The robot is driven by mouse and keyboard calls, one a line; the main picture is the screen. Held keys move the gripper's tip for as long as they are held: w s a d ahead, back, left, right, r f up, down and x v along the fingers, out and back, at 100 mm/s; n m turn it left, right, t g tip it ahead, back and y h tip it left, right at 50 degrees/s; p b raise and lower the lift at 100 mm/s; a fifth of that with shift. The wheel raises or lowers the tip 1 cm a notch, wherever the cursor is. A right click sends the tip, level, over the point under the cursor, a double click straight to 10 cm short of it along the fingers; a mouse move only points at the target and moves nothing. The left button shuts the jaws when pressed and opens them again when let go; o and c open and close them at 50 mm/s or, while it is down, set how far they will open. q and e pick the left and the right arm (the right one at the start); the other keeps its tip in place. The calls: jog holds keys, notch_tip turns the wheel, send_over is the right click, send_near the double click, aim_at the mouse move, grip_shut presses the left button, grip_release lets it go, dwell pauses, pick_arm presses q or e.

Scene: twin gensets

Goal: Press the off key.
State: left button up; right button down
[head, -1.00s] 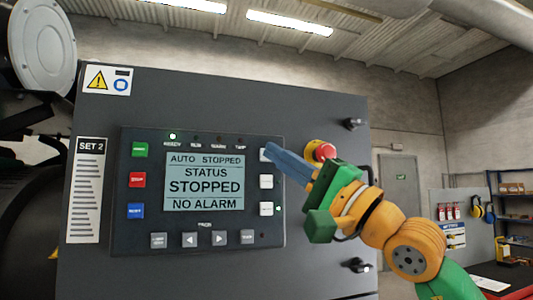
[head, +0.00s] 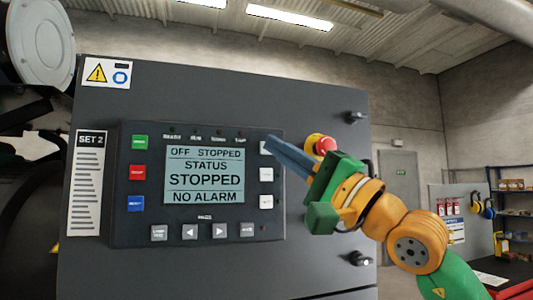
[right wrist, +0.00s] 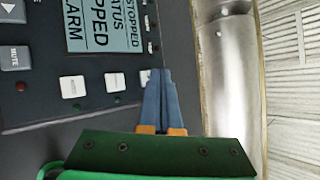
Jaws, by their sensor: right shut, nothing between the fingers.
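The control panel (head: 150,225) is on the dark cabinet marked SET 2. Its screen (head: 204,175) reads OFF STOPPED, STATUS STOPPED, NO ALARM. Three white keys run down its right side: the top one (head: 263,149) is partly hidden by my fingertips, with the middle key (head: 266,174) and bottom key (head: 266,201) below. Their labels are too small to read. My right gripper (head: 272,142) is shut and empty, its blue fingertips at the top white key. The right wrist view shows the fingertips (right wrist: 161,76) beside that key; I cannot tell whether they touch. My left gripper is out of view.
A red emergency stop button (head: 325,145) on a yellow base sits just behind my right gripper. Green, red and blue keys (head: 136,172) line the panel's left side, and grey keys (head: 190,232) its bottom. Black knobs (head: 354,118) stick out at the cabinet's right edge.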

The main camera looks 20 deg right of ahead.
jog(key=s+b, duration=0.4)
jog(key=s, duration=0.2)
jog(key=shift+s, duration=0.4)
jog(key=shift+w+d, duration=0.1)
dwell(0.5)
